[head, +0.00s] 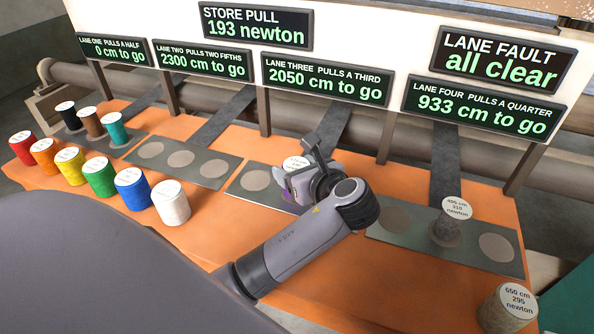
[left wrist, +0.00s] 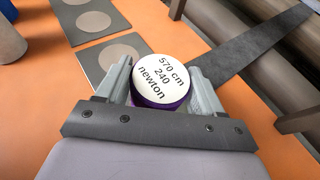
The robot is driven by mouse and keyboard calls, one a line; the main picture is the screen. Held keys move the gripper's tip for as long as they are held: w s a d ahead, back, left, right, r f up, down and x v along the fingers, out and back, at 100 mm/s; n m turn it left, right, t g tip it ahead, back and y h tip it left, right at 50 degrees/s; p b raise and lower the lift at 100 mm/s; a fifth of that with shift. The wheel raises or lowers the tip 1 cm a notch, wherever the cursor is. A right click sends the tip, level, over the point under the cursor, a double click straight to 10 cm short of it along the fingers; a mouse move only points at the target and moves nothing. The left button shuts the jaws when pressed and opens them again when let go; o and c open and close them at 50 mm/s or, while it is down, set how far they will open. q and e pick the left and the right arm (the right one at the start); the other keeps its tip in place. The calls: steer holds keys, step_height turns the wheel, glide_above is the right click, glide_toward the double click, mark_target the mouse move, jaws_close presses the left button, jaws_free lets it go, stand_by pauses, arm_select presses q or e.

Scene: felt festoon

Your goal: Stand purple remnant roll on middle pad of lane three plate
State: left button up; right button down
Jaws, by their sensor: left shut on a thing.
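My left gripper (head: 304,176) is shut on the purple remnant roll (head: 295,163), which is upright with its white top reading 570 cm, 240 newton. The roll also shows between the jaws in the left wrist view (left wrist: 160,80). It is over the lane three plate (head: 240,190), around the plate's middle. The gripper hides the roll's base, so I cannot tell whether it touches the middle pad. The plate's left pad (head: 256,180) is bare; the right part is hidden behind my gripper. My right gripper is not in view.
The lane two plate (head: 205,180) has bare pads. The lane four plate (head: 470,255) bears a grey roll (head: 446,232) on its middle pad. Black, brown and teal rolls (head: 114,130) stand on lane one. Several coloured rolls (head: 100,178) line the front left. Another roll (head: 508,310) stands front right.

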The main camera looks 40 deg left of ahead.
arm_select(q)
steer(key=shift+f, duration=0.1)
steer(key=o, duration=1.2)
steer(key=shift+d+r, duration=0.15)
steer(key=shift+r, duration=0.05)
steer(key=p+v, duration=0.1)
steer(key=v, duration=1)
steer(key=shift+s+d+p, duration=0.25)
steer(key=shift+p, duration=0.1)
steer(key=shift+s, duration=0.1)
